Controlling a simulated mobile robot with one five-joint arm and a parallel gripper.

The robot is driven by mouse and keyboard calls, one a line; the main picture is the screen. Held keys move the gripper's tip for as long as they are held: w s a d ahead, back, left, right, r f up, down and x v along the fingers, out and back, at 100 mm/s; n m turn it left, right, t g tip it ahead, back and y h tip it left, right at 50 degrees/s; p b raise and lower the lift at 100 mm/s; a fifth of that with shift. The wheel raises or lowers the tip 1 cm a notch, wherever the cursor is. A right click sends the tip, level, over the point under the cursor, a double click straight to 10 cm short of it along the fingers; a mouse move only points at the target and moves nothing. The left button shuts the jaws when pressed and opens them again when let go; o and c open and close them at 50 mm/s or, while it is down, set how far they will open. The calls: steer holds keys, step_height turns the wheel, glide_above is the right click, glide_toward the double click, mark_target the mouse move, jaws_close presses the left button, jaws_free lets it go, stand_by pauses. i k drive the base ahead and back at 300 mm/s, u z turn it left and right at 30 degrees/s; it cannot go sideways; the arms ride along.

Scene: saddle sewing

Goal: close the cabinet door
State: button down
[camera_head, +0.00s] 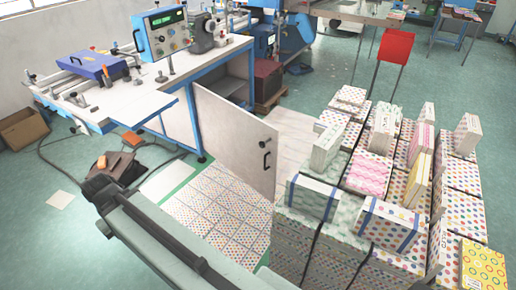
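The cabinet door (236,138) is a pale panel hinged on the white-topped workbench (225,52) with a blue frame. It stands open, swung out toward me and to the right. Its dark handle (266,155) is near the free right edge. The cabinet opening (232,88) shows dark behind the door.
Stacks of patterned boxes (370,174) stand close to the right of the door. Flat patterned tiles (222,210) lie on the floor below it. A cardboard box (24,130) is at the far left. Green floor is clear at the lower left.

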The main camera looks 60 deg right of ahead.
mark_target(230, 134)
steer(key=i, duration=0.9)
steer(key=u, duration=0.05)
